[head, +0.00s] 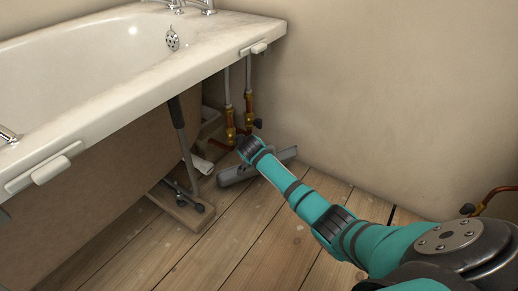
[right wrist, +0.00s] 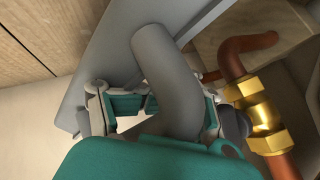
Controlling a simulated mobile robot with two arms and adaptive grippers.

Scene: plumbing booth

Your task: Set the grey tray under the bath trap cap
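The grey tray (head: 286,155) is a long, low shape by the wall beyond the bath's end; I cannot tell whether it touches the floor. My right gripper (head: 247,146) is over its middle and hides part of it. In the right wrist view the tray's flat grey surface (right wrist: 105,55) fills the upper middle. A thick, bent grey bar (right wrist: 165,60), seemingly its handle, lies between the fingers of my right gripper (right wrist: 158,108), which appear closed against it. The bath trap cap cannot be made out; the space under the bath is mostly hidden. My left gripper is out of view.
The bath (head: 120,85) overhangs on the left. Brass valves and copper pipes (head: 248,112) stand close to my right gripper, as the brass fitting (right wrist: 262,112) shows. A bath foot on a wooden board (head: 182,207) and a white pipe piece (head: 202,165) are nearby. Floorboards (head: 225,245) in front are clear.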

